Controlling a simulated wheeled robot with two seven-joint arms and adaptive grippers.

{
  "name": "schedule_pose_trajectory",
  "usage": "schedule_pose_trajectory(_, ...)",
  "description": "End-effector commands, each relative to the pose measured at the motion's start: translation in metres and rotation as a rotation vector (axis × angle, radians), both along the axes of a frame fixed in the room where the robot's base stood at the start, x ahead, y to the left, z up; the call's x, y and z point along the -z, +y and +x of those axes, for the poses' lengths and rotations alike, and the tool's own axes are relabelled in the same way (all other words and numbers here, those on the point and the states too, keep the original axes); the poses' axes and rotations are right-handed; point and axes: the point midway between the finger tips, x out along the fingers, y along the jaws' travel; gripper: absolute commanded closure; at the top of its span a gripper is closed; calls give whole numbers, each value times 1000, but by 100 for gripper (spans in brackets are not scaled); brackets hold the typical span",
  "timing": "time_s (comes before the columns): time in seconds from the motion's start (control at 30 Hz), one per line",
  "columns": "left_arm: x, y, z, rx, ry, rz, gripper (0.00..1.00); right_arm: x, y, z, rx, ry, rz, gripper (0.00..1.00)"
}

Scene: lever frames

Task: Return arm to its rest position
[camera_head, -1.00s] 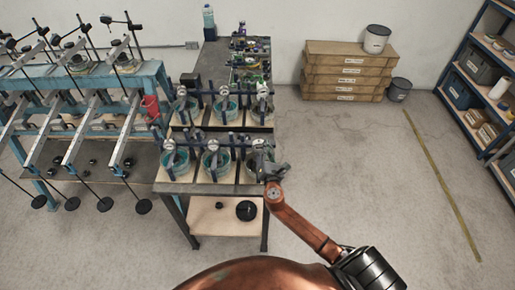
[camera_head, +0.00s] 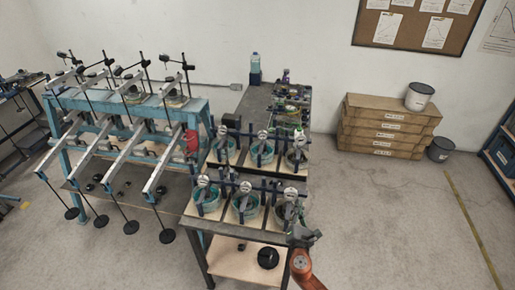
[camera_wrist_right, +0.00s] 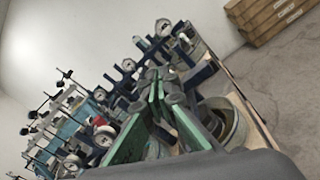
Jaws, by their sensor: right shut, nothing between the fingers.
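My right gripper (camera_head: 302,236) shows at the front right corner of the dark workbench, with my copper-coloured right arm (camera_head: 306,272) coming in from the bottom. In the right wrist view its fingers (camera_wrist_right: 160,95) are closed together and hold nothing. Behind them in that view are a round container (camera_wrist_right: 222,120) and dial gauges on dark frames. Whether the gripper touches the nearest device cannot be told. My left gripper is in neither view.
The workbench (camera_head: 262,108) bears several teal cups with dial gauges (camera_head: 245,188). A blue lever frame (camera_head: 130,120) with hanging weights stands at left. Stacked wooden boxes (camera_head: 385,125) and a grey bucket (camera_head: 440,149) are at the back right. The floor at right (camera_head: 390,210) is clear.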

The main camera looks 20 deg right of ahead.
Motion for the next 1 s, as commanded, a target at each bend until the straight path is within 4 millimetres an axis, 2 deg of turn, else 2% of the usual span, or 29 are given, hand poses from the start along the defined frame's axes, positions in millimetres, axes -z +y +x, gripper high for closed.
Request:
schedule_pose_trajectory(0.13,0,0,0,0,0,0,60,1,-3,-4,13,-5,32,100)
schedule_pose_trajectory(0.23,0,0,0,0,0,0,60,5,-18,-23,79,-32,191,100)
schedule_pose_trajectory(0.27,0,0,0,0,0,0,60,9,-25,-33,114,-46,268,100)
schedule_pose_trajectory(0.37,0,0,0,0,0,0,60,30,-50,-80,278,-98,611,100)
schedule_pose_trajectory(0.47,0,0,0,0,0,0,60,63,-62,-137,484,-148,992,100)
schedule_pose_trajectory(0.5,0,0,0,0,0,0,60,76,-61,-158,563,-160,1122,100)
schedule_pose_trajectory(0.6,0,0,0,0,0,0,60,99,-50,-200,726,-178,1371,100)
schedule_pose_trajectory(0.7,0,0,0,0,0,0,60,115,-35,-231,854,-180,1547,100)
schedule_pose_trajectory(1.0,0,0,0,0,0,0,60,132,16,-295,1141,-153,1880,100)
